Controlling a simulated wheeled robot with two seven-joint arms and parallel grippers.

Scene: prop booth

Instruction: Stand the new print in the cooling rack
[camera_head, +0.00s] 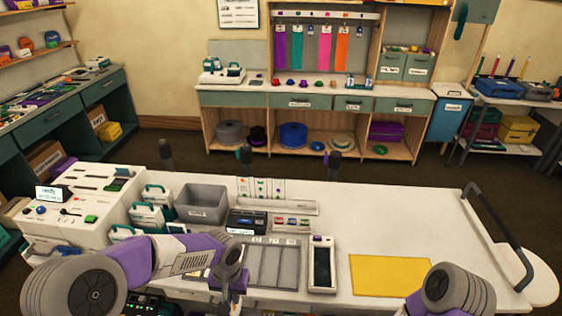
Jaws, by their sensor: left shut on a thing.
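A grey divided unit (272,266), which looks like the cooling rack, lies at the front middle of the white worktop. I cannot pick out the new print elsewhere. My right arm shows at the bottom right, but its gripper is out of view.
A grey bin (202,202), a dark box (246,222) and a white machine (80,205) stand left on the worktop. A dark-screened device (322,264) stands right of the rack. A yellow mat (390,275) lies further right, with clear worktop behind it. A dark rail (498,235) bounds the right end.

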